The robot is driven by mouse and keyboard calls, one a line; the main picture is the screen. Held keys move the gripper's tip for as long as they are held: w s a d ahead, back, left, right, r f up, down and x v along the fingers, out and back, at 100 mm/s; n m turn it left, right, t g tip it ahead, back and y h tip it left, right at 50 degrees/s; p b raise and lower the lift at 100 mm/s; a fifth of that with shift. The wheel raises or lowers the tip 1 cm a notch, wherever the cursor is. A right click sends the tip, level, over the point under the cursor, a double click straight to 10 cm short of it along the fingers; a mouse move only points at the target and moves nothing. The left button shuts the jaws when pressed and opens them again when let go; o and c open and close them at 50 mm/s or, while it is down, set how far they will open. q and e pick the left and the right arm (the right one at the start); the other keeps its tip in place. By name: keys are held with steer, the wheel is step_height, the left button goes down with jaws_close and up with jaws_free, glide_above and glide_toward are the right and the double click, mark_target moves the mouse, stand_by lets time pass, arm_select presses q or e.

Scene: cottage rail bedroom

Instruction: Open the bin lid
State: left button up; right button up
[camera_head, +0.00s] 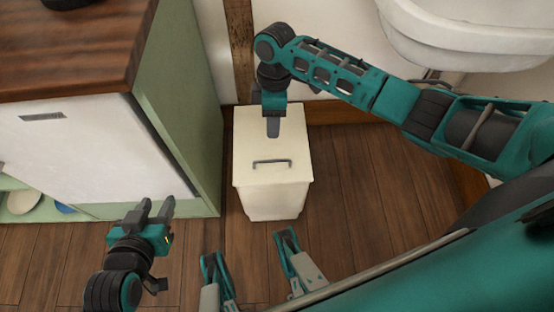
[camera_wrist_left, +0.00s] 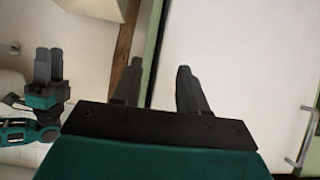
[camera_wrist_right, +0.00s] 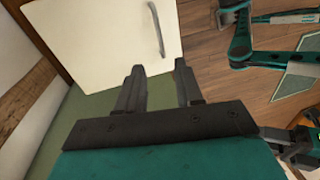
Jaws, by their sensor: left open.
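The cream bin (camera_head: 270,203) stands on the floor beside the green cabinet. Its flat lid (camera_head: 255,140) looks shut and has a grey bar handle (camera_head: 272,162) near the front. The lid (camera_wrist_right: 100,45) and handle (camera_wrist_right: 157,28) also show in the right wrist view. My right gripper (camera_head: 273,128) points down over the back half of the lid, behind the handle. Its fingers (camera_wrist_right: 158,85) are apart and empty; contact with the lid is unclear. My left gripper (camera_head: 158,209) is open and empty, left of the bin before the white cabinet door.
The green cabinet (camera_head: 185,110) with a wooden top (camera_head: 70,50) and white door (camera_head: 90,140) stands close left of the bin. A white basin (camera_head: 470,35) is at upper right. Wooden floor (camera_head: 345,170) is clear right of the bin, below my right arm.

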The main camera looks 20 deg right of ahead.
steer(key=b, duration=0.5)
glide_toward(277, 160)
steer(key=f, duration=0.4)
steer(key=s+f, duration=0.1)
steer(key=f, duration=0.1)
steer(key=shift+a+f, duration=0.3)
steer(key=shift+f, duration=0.45)
arm_select(q)
steer(key=shift+w+d+f+h, duration=0.2)
steer(key=shift+d+f, duration=0.25)
steer(key=shift+f, duration=0.15)
steer(key=shift+w+d+f+h, duration=0.1)
steer(key=shift+d+f+h, duration=0.1)
steer(key=shift+d+f, duration=0.3)
steer(key=shift+a+f, duration=0.1)
steer(key=shift+a, duration=0.05)
arm_select(e)
steer(key=shift+c, duration=0.5)
arm_select(q)
steer(key=shift+a+f, duration=0.15)
steer(key=shift+f, duration=0.05)
arm_select(e)
jaws_close()
